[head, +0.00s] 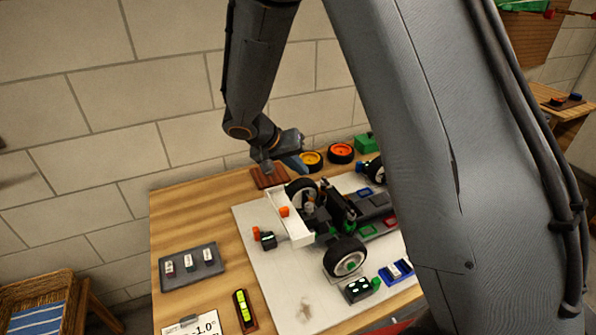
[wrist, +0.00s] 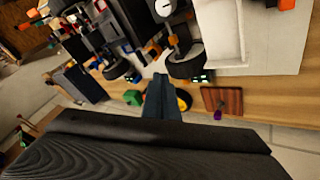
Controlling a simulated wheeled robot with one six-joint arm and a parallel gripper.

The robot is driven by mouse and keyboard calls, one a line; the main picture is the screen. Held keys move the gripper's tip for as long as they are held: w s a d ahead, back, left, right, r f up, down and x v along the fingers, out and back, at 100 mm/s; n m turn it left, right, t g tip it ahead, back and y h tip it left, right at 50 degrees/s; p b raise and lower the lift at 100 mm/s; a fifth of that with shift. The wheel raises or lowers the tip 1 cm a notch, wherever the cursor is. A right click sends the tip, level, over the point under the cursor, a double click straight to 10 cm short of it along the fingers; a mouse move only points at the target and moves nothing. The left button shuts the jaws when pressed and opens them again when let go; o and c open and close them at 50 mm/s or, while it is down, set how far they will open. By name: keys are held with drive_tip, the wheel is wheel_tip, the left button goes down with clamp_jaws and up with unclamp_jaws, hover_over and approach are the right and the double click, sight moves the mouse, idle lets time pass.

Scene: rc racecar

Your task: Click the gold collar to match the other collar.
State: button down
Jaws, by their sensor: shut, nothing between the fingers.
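The racecar (head: 372,205) stands on a pale mat (head: 262,272), with black wheels, a white plate (head: 296,230) at its near-left end and dark parts in its middle. It also shows upside down at the top of the wrist view, with a black wheel (wrist: 186,62). I cannot make out the gold collar or the other collar for certain; those parts are too small or hidden. My gripper (head: 298,166) is shut and empty beside the car's rear-left wheel, over the table's back edge. In the wrist view, its blue-grey fingers (wrist: 160,84) are together.
A yellow-rimmed wheel (head: 312,160), an orange-rimmed wheel (head: 341,152) and a green box (head: 366,143) stand along the back edge. A brown wooden block (head: 268,178) lies beside my gripper. A grey tray (head: 192,264) and a level (head: 244,311) lie at left. My arm hides the right side.

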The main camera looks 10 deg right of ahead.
drive_tip(key=p+x, duration=0.2)
drive_tip(key=x, duration=0.6)
drive_tip(key=shift+d+f, duration=0.15)
drive_tip(key=shift+f, duration=0.05)
